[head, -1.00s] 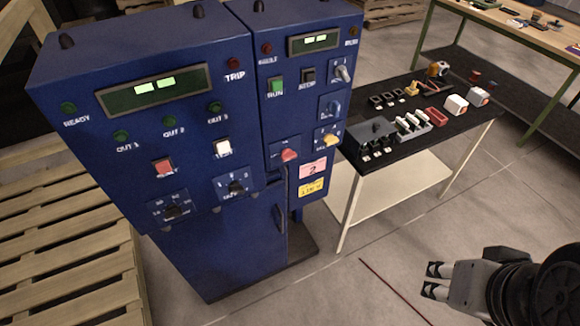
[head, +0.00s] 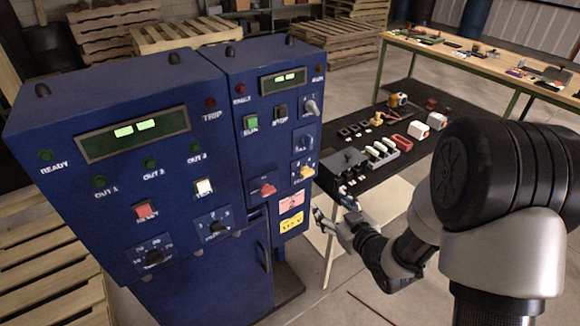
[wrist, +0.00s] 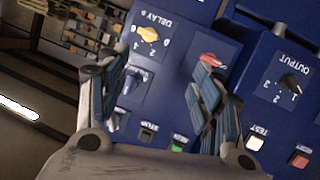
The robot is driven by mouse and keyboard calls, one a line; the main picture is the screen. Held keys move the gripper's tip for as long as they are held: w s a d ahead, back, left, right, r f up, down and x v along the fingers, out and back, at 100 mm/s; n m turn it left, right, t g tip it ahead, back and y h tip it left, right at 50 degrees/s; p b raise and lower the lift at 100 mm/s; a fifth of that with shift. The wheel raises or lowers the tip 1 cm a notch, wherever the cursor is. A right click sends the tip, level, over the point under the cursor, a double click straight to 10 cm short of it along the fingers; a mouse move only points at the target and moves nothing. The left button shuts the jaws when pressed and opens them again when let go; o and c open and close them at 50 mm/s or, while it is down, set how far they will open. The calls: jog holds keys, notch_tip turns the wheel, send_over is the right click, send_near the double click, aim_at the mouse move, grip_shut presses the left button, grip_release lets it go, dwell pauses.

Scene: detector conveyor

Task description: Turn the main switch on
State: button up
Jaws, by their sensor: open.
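A red rotary knob (head: 266,190), which looks like the main switch, sits low on the front of the right blue cabinet (head: 285,225). Its label is not readable. In the wrist view the red knob (wrist: 210,59) shows partly behind the right finger. My gripper (head: 334,210) is open and empty, to the right of the cabinet and lower than the knob in the head view. In the wrist view my gripper (wrist: 160,66) has its fingers spread toward the panel, with no visible contact.
A yellow knob (head: 304,172), a green button (head: 250,122) and a dark button (head: 280,110) are close by. The left blue cabinet (head: 100,200) carries more knobs and buttons. A black-topped table (head: 400,165) with small parts stands behind my arm. Pallets (head: 45,260) lie at left.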

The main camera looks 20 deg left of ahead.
jog(key=s+a+f+y, duration=0.5)
jog(key=a+f, duration=0.1)
jog(key=b, duration=0.3)
send_near(270, 193)
jog(key=shift+n, duration=0.3)
jog(key=x, duration=0.9)
jog(key=shift+w+a, duration=0.1)
jog(key=shift+a, duration=0.05)
jog(key=shift+c, duration=0.2)
jog(key=c, duration=1)
